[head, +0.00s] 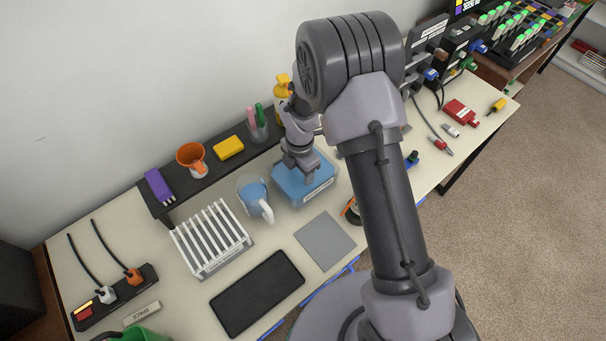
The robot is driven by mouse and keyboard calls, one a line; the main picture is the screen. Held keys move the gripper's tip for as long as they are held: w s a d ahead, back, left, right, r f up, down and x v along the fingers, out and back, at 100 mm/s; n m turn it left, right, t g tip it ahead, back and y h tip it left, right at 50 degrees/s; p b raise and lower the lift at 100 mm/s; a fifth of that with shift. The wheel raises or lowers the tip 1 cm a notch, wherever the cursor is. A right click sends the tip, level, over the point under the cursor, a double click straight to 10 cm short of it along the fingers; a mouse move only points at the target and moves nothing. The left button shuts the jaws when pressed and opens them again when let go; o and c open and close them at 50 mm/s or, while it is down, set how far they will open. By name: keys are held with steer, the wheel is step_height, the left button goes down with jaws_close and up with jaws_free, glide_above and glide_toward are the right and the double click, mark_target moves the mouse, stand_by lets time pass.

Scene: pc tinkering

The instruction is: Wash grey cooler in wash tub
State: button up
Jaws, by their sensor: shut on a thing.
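The wash tub (290,193) is a blue, open box with a label on its front, standing on the table near the middle of the view. My gripper (309,176) points down into the tub from above. It is shut on a small grey thing, most likely the grey cooler, at the level of the tub's opening. The fingers and my arm hide most of it, so its shape and how deep it sits in the blue cannot be told.
A pitcher (254,197) of blue liquid stands close left of the tub, with a white slotted rack (211,238) further left. A grey mat (325,240) and a black mat (257,292) lie in front. A dark shelf (212,172) with a yellow sponge (229,148) and orange funnel (191,157) runs behind.

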steer(key=shift+w+d, duration=0.15)
steer(key=shift+w+d, duration=0.2)
steer(key=shift+d, duration=0.1)
stand_by(0.3)
steer(key=shift+s+a, duration=0.3)
steer(key=shift+a, duration=0.15)
stand_by(0.4)
steer(key=shift+w+d, duration=0.3)
steer(key=shift+d, duration=0.15)
step_height(320, 180, up, 10)
steer(key=p, duration=0.8)
